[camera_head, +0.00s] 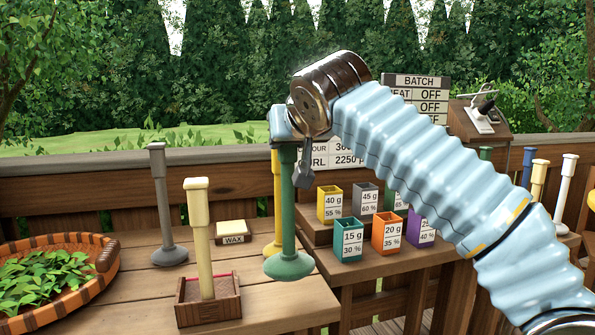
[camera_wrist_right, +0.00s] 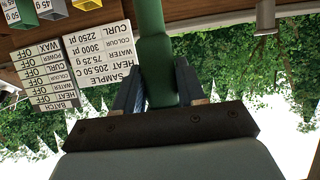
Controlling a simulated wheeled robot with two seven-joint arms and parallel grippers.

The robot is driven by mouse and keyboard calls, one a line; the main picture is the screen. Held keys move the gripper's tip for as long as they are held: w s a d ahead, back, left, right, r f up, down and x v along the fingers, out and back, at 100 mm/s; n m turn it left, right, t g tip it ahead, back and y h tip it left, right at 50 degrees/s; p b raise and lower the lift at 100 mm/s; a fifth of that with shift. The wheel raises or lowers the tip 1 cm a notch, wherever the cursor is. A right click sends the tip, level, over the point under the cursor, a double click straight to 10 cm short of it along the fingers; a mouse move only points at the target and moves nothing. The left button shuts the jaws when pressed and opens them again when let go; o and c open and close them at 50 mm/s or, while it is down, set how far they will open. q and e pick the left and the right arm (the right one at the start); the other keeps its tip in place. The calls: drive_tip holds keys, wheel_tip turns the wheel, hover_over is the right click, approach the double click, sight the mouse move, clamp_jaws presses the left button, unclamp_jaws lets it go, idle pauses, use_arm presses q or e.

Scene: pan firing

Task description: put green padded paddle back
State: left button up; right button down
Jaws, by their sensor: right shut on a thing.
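The green padded paddle (camera_head: 289,230) stands upright in the head view, round pad down, over the right part of the wooden table. My right gripper (camera_head: 300,150) is shut on its upper handle. In the wrist view the green handle (camera_wrist_right: 158,60) runs between the two fingers of my right gripper (camera_wrist_right: 160,92). I cannot tell whether the pad touches the table or hangs just above it. My left gripper is not in view.
A yellow paddle (camera_head: 277,180) stands close behind, a grey one (camera_head: 160,200) to the left, and a cream one (camera_head: 199,240) in a wooden box (camera_head: 208,311). A wax block (camera_head: 233,228), leaf basket (camera_head: 100,285) and several labelled cups (camera_head: 348,238) stand around. More paddles stand right.

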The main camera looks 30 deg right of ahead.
sight(288, 200)
wheel_tip(288, 200, down, 6)
drive_tip(key=w+d+b, duration=0.1)
drive_tip(key=d, duration=0.1)
drive_tip(key=shift+w+d+f, duration=0.15)
drive_tip(key=shift+w+d, duration=0.15)
drive_tip(key=shift+d, duration=0.05)
drive_tip(key=shift+f+b, duration=0.15)
drive_tip(key=shift+b, duration=0.15)
drive_tip(key=c, duration=0.7)
unclamp_jaws()
drive_tip(key=shift+o, duration=0.2)
drive_tip(key=shift+f, duration=0.1)
